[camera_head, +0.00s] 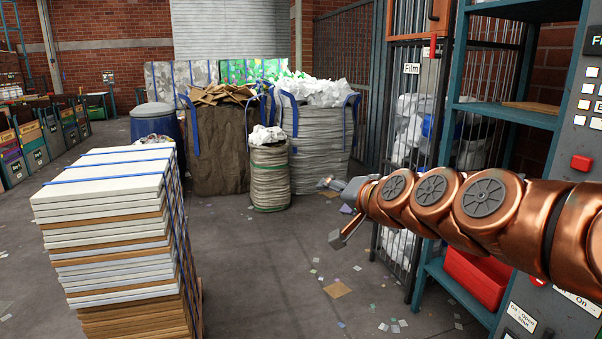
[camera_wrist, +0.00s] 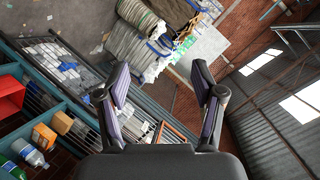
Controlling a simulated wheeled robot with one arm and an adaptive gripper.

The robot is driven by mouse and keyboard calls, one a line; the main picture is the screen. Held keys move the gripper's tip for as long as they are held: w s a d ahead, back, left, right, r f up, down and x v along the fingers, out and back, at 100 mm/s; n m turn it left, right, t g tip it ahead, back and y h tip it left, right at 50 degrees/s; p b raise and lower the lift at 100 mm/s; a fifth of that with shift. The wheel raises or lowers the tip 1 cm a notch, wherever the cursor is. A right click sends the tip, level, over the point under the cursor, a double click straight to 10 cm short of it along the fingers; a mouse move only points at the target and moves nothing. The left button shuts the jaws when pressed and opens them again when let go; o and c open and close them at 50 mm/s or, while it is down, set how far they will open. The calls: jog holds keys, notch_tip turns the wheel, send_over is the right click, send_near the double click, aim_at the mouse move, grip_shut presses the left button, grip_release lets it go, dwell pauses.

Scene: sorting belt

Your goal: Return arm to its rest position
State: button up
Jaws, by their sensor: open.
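My copper-coloured arm reaches in from the right in the head view. My gripper (camera_head: 333,211) is at its left end, held in the air over the open floor, in front of the large sacks. In the wrist view my gripper (camera_wrist: 163,97) shows two dark fingers spread apart with nothing between them. That view is tilted, with the sacks at the top and shelving at the left.
A tall strapped stack of boards (camera_head: 100,190) stands at the left front. A teal shelf rack (camera_head: 449,130) with a red bin (camera_head: 478,275) stands close by my arm, near a control panel (camera_head: 585,160). Bulk sacks (camera_head: 318,150) stand behind. Floor between is mostly clear, with scraps.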

jog(key=s+d+f+n+g+h+p, duration=0.1)
jog(key=s+f+g+p, duration=0.1)
jog(key=s, duration=0.7)
jog(key=s+d+f+n+g+h+p, duration=0.1)
jog(key=s+d+f+n+g+p, duration=0.1)
jog(key=s, duration=0.7)
jog(key=s+d+f+n+g+h+p, duration=0.1)
jog(key=s+f+n+g+p, duration=0.1)
jog(key=s+f+g, duration=0.4)
jog(key=s+f+p, duration=0.1)
jog(key=s, duration=0.2)
jog(key=shift+d+h, duration=0.2)
jog(key=shift+h, duration=0.1)
jog(key=s+d+g+p, duration=0.1)
jog(key=s+d, duration=0.1)
jog(key=s, duration=0.2)
jog(key=s+d+f+g+h+p, duration=0.1)
jog(key=s+d+g, duration=0.1)
jog(key=s, duration=0.3)
jog(key=s+d+g+h+p, duration=0.1)
jog(key=s+d, duration=0.1)
jog(key=s, duration=0.3)
jog(key=shift+d+f, duration=0.15)
jog(key=shift+c, duration=0.2)
